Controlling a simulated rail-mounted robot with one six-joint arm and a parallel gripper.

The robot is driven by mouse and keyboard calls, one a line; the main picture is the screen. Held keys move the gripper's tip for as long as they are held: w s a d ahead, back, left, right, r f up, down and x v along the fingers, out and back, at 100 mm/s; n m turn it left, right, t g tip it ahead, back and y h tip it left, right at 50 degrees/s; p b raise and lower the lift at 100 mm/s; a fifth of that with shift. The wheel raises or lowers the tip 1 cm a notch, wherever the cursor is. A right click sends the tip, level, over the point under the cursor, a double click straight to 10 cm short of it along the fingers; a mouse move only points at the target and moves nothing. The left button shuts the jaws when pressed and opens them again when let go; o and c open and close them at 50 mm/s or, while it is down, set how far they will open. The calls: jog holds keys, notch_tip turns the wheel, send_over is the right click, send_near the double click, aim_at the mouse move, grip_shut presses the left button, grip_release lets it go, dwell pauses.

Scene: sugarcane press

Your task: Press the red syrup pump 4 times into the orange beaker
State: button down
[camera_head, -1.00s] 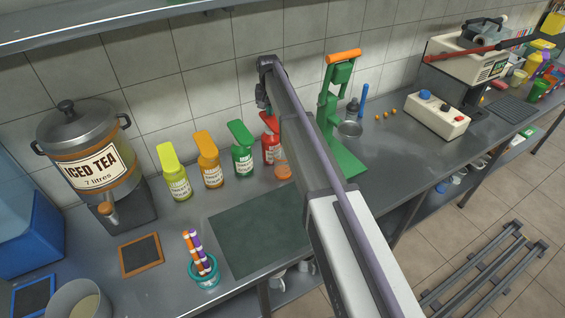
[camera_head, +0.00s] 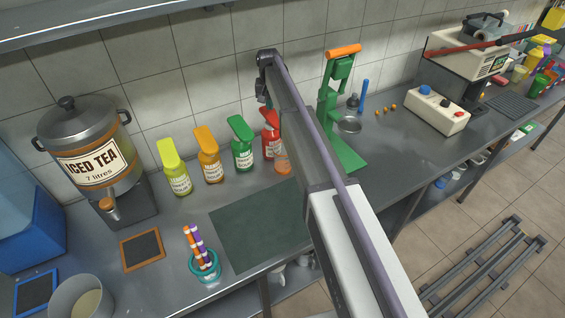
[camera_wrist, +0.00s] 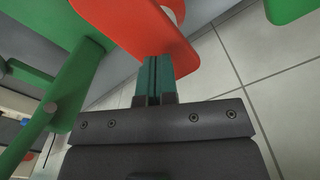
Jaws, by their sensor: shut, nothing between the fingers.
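The red syrup pump (camera_head: 270,134) stands at the right end of a row of syrup bottles, partly hidden by my arm. Its red pump head (camera_wrist: 135,25) fills the top of the wrist view. The orange beaker (camera_head: 283,162) stands in front of the red bottle, partly behind my arm. My gripper (camera_wrist: 157,62) is shut and empty; its teal fingertips are at the edge of the red head in the wrist view. I cannot tell whether they touch it. In the head view the fingers are hidden behind the wrist.
Yellow (camera_head: 175,172), orange (camera_head: 209,158) and green (camera_head: 241,146) pump bottles stand to the left. A green press (camera_head: 342,105) stands close on the right. A dark mat (camera_head: 255,225) lies in front, with a clear surface.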

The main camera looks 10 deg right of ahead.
aim_at(270, 113)
jog(key=shift+f+b, duration=2.15)
jog(key=shift+f, duration=0.15)
jog(key=shift+r+p, duration=2.65)
jog(key=shift+f, duration=0.2)
jog(key=shift+f+b, duration=2.35)
jog(key=shift+b, duration=0.2)
jog(key=shift+r+p, duration=2.55)
notch_tip(270, 113, up, 6)
jog(key=p, duration=0.6)
